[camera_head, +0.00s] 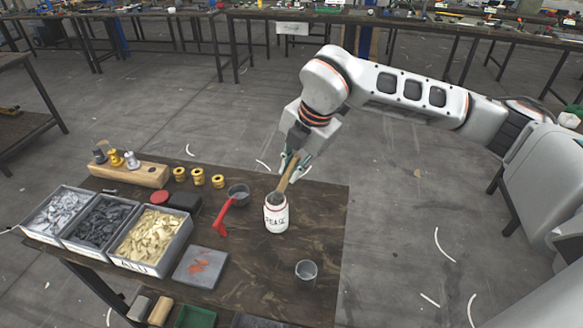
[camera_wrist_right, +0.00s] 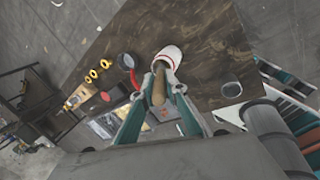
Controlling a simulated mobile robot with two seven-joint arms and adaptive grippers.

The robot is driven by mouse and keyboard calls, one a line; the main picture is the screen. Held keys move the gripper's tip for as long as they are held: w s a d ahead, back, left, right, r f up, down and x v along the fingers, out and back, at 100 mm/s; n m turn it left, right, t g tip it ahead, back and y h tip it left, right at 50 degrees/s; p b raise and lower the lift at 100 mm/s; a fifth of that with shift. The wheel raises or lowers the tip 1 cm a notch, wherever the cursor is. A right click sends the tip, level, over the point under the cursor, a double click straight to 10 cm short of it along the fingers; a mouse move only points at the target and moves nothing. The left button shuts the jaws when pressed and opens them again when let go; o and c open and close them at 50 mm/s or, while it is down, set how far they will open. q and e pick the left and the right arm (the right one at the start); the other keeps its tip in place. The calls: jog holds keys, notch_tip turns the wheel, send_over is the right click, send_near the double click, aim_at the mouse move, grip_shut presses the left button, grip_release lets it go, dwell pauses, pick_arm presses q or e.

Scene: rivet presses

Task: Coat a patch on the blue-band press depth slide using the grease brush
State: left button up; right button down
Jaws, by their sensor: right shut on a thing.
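My right gripper (camera_head: 293,163) is shut on the wooden handle of the grease brush (camera_head: 286,180). The brush tilts down into the mouth of a white jar (camera_head: 277,217) with red bands and dark lettering, and its bristles are hidden inside. In the right wrist view, the green fingers (camera_wrist_right: 158,98) close on both sides of the brush handle (camera_wrist_right: 159,84), and the white jar (camera_wrist_right: 170,56) lies just beyond. I cannot make out the blue-band press or its depth slide in either view. My left gripper is not in view.
The dark table (camera_head: 322,218) also bears a red-handled cup (camera_head: 238,194), a small clear cup (camera_head: 306,270), a grey pad (camera_head: 200,267), parts bins (camera_head: 150,268), yellow rings (camera_head: 198,177) and a wooden block (camera_head: 128,174) with metal pieces. The table's right side is mostly free.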

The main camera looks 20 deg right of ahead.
jog(key=shift+f+b, duration=0.45)
jog(key=shift+f, duration=0.1)
dwell(0.4)
jog(key=shift+s+f+b, duration=0.1)
jog(key=shift+f+b, duration=0.05)
jog(key=shift+b, duration=0.15)
dwell(1.7)
jog(key=shift+r+p, duration=0.95)
jog(key=shift+r, duration=1.25)
jog(key=shift+r+p, duration=0.55)
jog(key=shift+r, duration=0.85)
